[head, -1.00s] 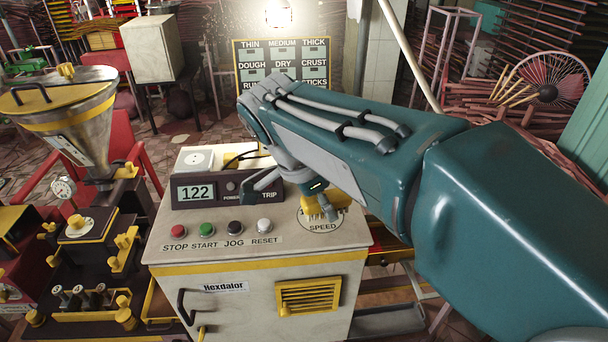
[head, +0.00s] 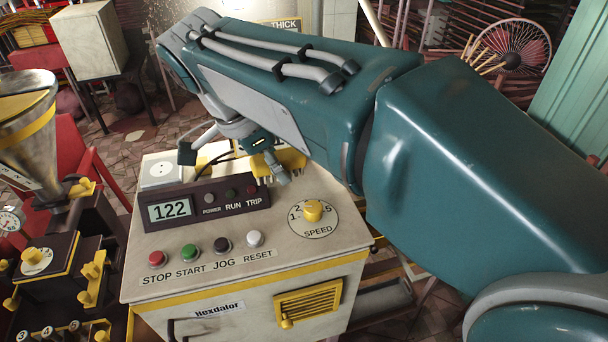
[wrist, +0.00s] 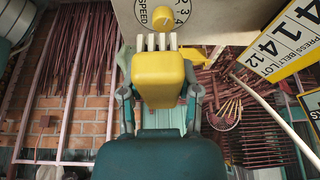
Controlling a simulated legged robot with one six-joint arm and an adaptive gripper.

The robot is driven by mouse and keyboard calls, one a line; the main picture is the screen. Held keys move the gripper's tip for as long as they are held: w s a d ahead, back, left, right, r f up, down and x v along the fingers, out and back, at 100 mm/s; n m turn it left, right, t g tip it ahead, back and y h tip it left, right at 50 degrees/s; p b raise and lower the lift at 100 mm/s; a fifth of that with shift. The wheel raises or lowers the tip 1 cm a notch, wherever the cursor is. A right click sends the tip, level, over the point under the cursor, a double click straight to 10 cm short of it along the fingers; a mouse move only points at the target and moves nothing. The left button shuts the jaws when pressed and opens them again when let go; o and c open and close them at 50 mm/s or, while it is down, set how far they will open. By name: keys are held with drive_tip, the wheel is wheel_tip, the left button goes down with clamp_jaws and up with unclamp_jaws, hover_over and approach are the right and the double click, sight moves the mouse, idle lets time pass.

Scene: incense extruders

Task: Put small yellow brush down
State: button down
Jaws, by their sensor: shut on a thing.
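The small yellow brush (wrist: 158,80) sits between my gripper's fingers (wrist: 159,98) in the wrist view, its pale bristles pointing to the picture's top, toward the control box. My gripper is shut on it. In the head view the brush (head: 291,160) shows partly behind my arm, bristles down, above the back right of the control box top (head: 335,240). One grey fingertip of my gripper (head: 275,168) is beside it. I cannot tell whether the bristles touch the top.
The box top carries a display unit (head: 205,207) reading 122, a yellow speed knob (head: 313,210), several push buttons (head: 222,246) and a white socket plate (head: 162,173). A metal hopper (head: 25,130) stands at left. The front right of the top is bare.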

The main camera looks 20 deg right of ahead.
approach(307, 181)
drive_tip(key=s+r, duration=0.2)
drive_tip(key=s, duration=0.1)
drive_tip(key=f, duration=0.1)
drive_tip(key=w+d+f, duration=0.2)
drive_tip(key=f, duration=0.1)
drive_tip(key=shift+w+d+f, duration=0.1)
drive_tip(key=shift+w+d, duration=0.05)
drive_tip(key=shift+d, duration=0.1)
drive_tip(key=shift+w+d+f, duration=0.2)
drive_tip(key=shift+w+f, duration=0.15)
drive_tip(key=shift+f, duration=0.1)
drive_tip(key=f, duration=0.3)
drive_tip(key=shift+w+a+f, duration=0.1)
drive_tip(key=shift+w+f, duration=0.1)
drive_tip(key=shift+f, duration=0.55)
drive_tip(key=shift+c, duration=1.5)
unclamp_jaws()
drive_tip(key=shift+s+f, duration=0.1)
